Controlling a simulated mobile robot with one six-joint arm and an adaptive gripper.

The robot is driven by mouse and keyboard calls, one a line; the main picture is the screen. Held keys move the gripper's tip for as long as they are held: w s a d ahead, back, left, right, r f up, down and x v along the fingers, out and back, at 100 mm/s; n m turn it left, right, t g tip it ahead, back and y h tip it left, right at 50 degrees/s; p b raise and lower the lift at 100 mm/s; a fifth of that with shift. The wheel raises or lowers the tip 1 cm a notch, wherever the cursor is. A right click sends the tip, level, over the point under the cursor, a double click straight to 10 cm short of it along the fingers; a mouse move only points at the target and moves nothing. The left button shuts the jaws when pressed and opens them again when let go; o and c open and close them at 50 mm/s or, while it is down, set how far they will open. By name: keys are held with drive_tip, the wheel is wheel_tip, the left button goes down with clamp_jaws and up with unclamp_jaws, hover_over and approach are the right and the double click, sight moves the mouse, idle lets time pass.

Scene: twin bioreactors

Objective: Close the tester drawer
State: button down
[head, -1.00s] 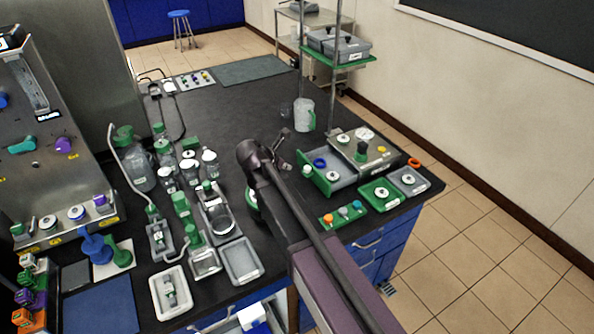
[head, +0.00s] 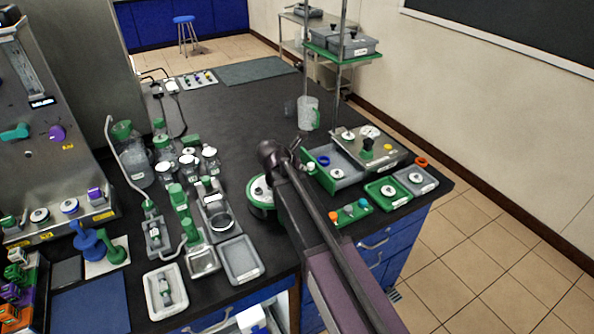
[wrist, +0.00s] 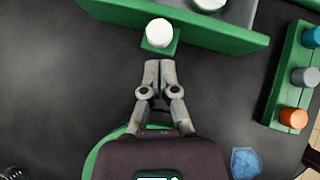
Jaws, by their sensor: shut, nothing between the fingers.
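The tester (head: 376,150) is a grey box with a green knob, at the right of the bench. Its drawer (head: 346,181) stands pulled out to the left, with a green front and a grey tray holding a blue ring (head: 322,160) and a white disc. The drawer's white round knob (head: 311,168) sticks out from the green front; in the wrist view the knob (wrist: 159,33) is just ahead of my fingertips. My gripper (wrist: 160,64) is shut and empty, with a small gap to the knob. In the head view my gripper (head: 296,147) is left of the drawer front.
A green block with coloured knobs (head: 350,214) lies in front of the drawer. Green and grey trays (head: 386,193) sit right of it. A clear jug (head: 308,113) stands behind. A round green-rimmed device (head: 260,196) is under my arm. Bottles crowd the left.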

drive_tip(key=shift+b+x, duration=0.4)
drive_tip(key=shift+x, duration=0.4)
